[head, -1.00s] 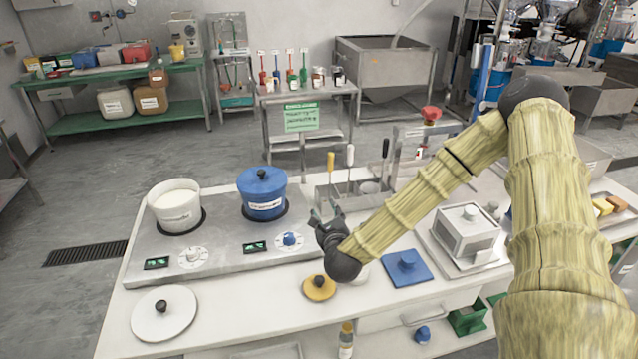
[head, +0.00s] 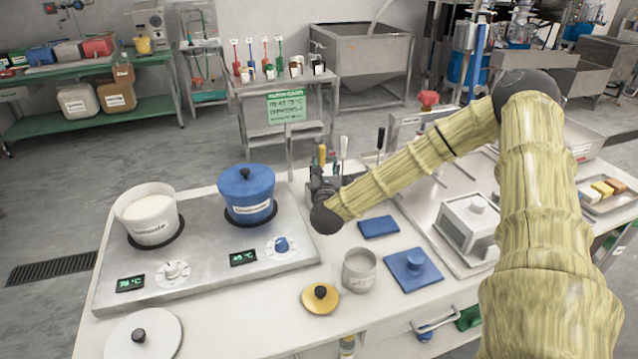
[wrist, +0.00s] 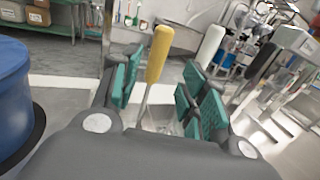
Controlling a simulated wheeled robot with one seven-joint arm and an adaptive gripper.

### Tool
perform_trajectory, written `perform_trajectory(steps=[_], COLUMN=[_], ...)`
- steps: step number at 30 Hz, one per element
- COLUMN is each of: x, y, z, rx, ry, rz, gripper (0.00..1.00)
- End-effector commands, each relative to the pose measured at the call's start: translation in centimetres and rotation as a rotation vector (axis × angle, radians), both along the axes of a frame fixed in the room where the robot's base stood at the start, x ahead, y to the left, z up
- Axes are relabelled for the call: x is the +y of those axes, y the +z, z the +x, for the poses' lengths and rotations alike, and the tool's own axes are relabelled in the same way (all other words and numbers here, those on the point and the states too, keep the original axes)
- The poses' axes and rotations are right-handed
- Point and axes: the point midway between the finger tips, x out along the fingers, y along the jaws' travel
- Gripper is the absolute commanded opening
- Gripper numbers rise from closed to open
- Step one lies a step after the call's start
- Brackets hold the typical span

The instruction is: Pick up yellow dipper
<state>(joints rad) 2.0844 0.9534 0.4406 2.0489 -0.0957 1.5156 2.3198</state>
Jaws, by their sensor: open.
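The yellow dipper (head: 322,154) stands upright in the utensil holder behind my gripper in the head view; only its upper handle shows there. In the wrist view the dipper's yellow handle (wrist: 159,55) rises between my open finger pads, with its thin metal stem below. It appears beyond the fingertips or just between them; I cannot tell whether anything touches. My gripper (head: 324,178) is open and empty, and my fingers also show in the wrist view (wrist: 162,88). The holder is largely hidden by my gripper and arm.
White-handled (head: 344,147) and black-handled (head: 380,138) utensils stand right of the dipper. The blue lidded pot (head: 247,195) is close on the left.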

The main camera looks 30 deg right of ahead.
Motion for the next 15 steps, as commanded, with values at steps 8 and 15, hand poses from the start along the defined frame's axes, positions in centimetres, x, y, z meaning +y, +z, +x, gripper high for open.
perform_trajectory(steps=[8,15], x=[-0.7,-2.0], y=[0.1,-0.2], z=[2.2,4.4], rx=[0.002,0.002], ry=[0.002,0.001], rz=[-0.002,-0.002], gripper=[0.44,0.44])
